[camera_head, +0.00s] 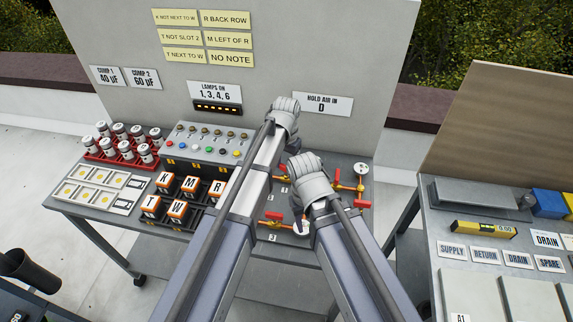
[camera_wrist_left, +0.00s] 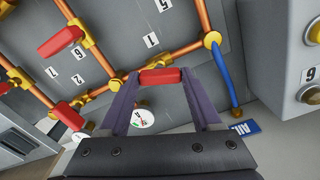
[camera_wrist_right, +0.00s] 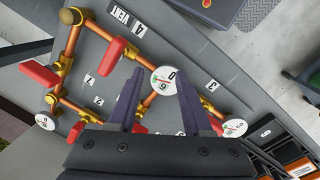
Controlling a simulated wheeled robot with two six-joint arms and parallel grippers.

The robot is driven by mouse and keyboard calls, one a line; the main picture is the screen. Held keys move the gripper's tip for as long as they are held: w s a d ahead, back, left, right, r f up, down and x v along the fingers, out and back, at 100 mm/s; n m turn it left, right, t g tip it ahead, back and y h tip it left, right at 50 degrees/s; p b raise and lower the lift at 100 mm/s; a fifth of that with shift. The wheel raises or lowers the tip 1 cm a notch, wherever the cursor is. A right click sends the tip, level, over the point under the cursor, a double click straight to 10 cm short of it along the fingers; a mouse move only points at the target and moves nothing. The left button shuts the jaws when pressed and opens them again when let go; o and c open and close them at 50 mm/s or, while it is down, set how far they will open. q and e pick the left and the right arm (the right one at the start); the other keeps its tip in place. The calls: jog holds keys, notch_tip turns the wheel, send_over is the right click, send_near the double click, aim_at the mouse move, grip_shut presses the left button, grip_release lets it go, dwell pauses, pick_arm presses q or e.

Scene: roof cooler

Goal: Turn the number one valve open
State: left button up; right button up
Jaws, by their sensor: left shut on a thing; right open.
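In the left wrist view, a short red valve handle (camera_wrist_left: 160,76) sits between my left fingertips, near the plate marked 1 (camera_wrist_left: 151,40). My left gripper (camera_wrist_left: 160,78) is shut on this handle, which lies level across the picture, at a slant to the copper pipe (camera_wrist_left: 185,53). In the head view my left gripper (camera_head: 285,112) is over the back of the pipe panel, its fingertips hidden. My right gripper (camera_wrist_right: 160,76) is open and empty, with a round white gauge (camera_wrist_right: 163,80) showing between its fingers; I cannot tell how far below it is.
Other red handles (camera_wrist_left: 62,40) and a blue pipe (camera_wrist_left: 224,74) are close by. Left on the bench are lettered blocks (camera_head: 190,184), a switch box (camera_head: 205,140) and red-racked canisters (camera_head: 115,140). A second table (camera_head: 470,262) stands at right. My two arms are close together.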

aim_at(286, 167)
pick_arm(q)
jog(key=shift+n, duration=1)
jog(key=o, duration=1.4)
pick_arm(e)
jog(key=shift+r, duration=0.1)
pick_arm(q)
notch_tip(286, 167, up, 8)
jog(key=p, duration=0.8)
pick_arm(e)
notch_tip(286, 167, up, 8)
pick_arm(q)
jog(key=shift+f, duration=0.15)
pick_arm(e)
jog(key=shift+f, duration=0.2)
